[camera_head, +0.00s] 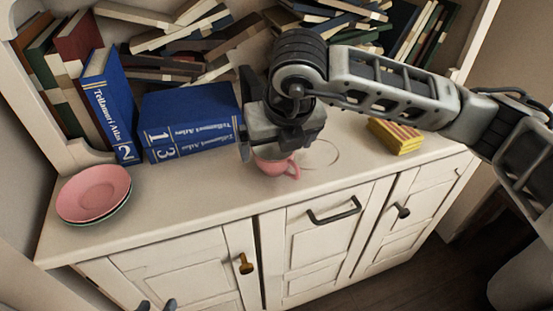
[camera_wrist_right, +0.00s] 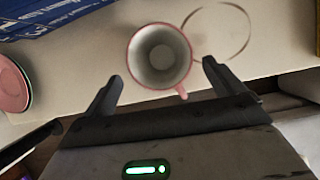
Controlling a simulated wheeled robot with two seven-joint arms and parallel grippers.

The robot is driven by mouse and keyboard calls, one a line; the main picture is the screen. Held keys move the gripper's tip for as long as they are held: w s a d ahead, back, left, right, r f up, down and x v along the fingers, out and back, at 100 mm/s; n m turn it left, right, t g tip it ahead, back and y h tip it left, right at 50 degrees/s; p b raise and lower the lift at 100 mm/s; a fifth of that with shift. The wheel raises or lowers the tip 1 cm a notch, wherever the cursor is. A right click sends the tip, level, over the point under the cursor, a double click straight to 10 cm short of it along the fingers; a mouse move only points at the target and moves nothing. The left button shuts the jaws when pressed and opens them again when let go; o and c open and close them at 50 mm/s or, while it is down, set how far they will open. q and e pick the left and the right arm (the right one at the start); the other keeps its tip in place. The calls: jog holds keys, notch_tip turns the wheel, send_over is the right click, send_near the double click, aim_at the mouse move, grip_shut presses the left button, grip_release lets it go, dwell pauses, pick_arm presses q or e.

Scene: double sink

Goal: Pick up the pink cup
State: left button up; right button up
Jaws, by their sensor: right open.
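The pink cup (camera_head: 276,167) stands upright near the counter's front edge, its upper part hidden behind my right gripper in the head view. Its handle points right. In the right wrist view the cup (camera_wrist_right: 160,55) is seen from above, empty, with a pale grey inside and pink rim. My right gripper (camera_head: 281,150) is over the cup. In the right wrist view the right gripper (camera_wrist_right: 162,72) is open, with one finger on each side of the cup's near part and gaps visible. My left gripper (camera_head: 157,304) shows only two dark tips, apart, at the bottom edge.
Blue atlas volumes (camera_head: 190,120) stand and lie behind. A yellow block (camera_head: 395,136) lies to the right. A thin ring outline (camera_head: 320,154) is beside the cup. Tumbled books (camera_head: 180,45) fill the back.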

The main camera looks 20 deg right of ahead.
aim_at(275, 154)
jog(key=x, duration=0.4)
jog(key=shift+w+d+f, duration=0.1)
jog(key=shift+w+f, duration=0.05)
jog(key=shift+f, duration=0.15)
jog(key=shift+c, duration=0.3)
jog(key=c, duration=1)
jog(key=shift+r, duration=0.15)
